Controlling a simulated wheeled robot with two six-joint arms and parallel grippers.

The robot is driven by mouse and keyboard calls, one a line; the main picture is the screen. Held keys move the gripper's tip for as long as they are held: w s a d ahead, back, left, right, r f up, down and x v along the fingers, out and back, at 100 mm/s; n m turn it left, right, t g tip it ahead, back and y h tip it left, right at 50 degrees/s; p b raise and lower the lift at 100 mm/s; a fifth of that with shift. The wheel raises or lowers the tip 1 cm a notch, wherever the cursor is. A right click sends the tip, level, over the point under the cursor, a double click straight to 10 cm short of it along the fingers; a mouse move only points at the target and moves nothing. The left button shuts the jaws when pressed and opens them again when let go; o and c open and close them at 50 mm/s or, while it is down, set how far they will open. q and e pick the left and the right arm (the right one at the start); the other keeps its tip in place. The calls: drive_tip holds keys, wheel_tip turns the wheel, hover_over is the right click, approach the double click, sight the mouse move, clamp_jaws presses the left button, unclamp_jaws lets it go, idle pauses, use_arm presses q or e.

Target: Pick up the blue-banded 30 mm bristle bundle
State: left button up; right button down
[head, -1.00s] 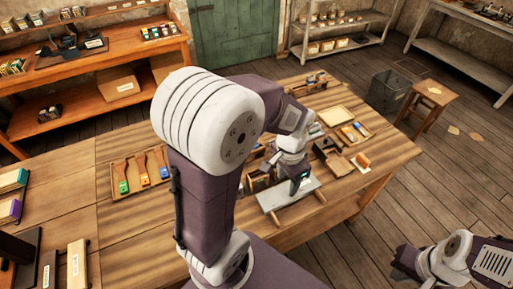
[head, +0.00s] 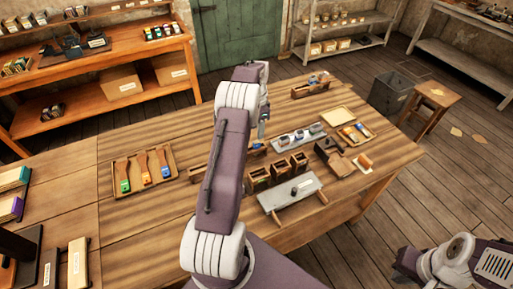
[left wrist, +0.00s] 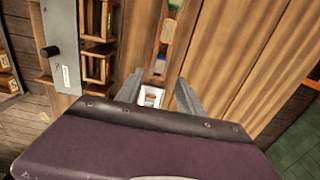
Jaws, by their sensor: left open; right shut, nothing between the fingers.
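A white piece (left wrist: 150,97) shows between my fingers. My left gripper (left wrist: 158,92) is open, pointing down over this rack. In the head view my left gripper (head: 262,134) is beyond my forearm, with much of the rack (head: 256,149) hidden. My right gripper (head: 400,260) is shut and empty, at the lower right.
Three open wooden boxes (head: 280,169) and a grey plate with a black knob (head: 291,193) stand beside the rack. A tray (head: 117,190) of green-, orange- and blue-marked brushes lies left. Grey blocks (head: 300,138) sit behind. The tabletop (head: 130,222) front left is mostly clear.

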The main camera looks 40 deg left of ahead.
sight(257, 141)
use_arm(q)
wheel_tip(257, 141, down, 2)
drive_tip(key=shift+d+f, duration=0.1)
drive_tip(key=shift+f, duration=0.15)
drive_tip(key=shift+w+f, duration=0.15)
drive_tip(key=shift+f, duration=0.1)
drive_tip(key=shift+f+p, duration=0.2)
drive_tip(key=shift+p, duration=0.1)
drive_tip(key=f, duration=0.1)
drive_tip(key=f+p, duration=0.1)
drive_tip(key=f, duration=0.2)
drive_tip(key=shift+s+p, duration=0.3)
drive_tip(key=shift+w+f, duration=0.15)
drive_tip(key=shift+f, duration=0.25)
clamp_jaws()
